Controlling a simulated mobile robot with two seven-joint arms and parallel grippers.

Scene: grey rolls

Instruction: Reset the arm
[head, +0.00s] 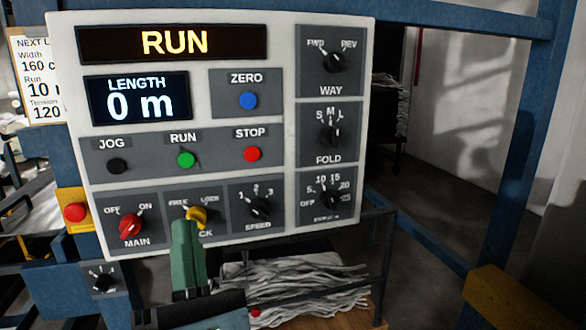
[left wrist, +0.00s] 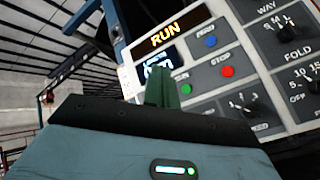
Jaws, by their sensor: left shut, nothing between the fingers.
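The control panel (head: 279,130) fills the middle of the head view, and its display (head: 172,42) reads RUN. The length display (head: 138,98) reads 0 m. My left gripper (head: 187,232) is shut and empty, its green fingers upright in front of the panel's lower edge. The fingertips are just below the yellow lock knob (head: 197,215) and partly cover its label; I cannot tell whether they touch it. In the left wrist view the green fingers (left wrist: 162,88) stand before the tilted panel (left wrist: 245,75). My right gripper is not in view.
A red button on a yellow box (head: 75,212) sits left of the panel. Blue frame posts (head: 515,130) and a yellow block (head: 512,296) stand at the right. Pale shredded strips (head: 300,280) lie below the panel. Open floor (head: 440,170) shows between the panel and the right post.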

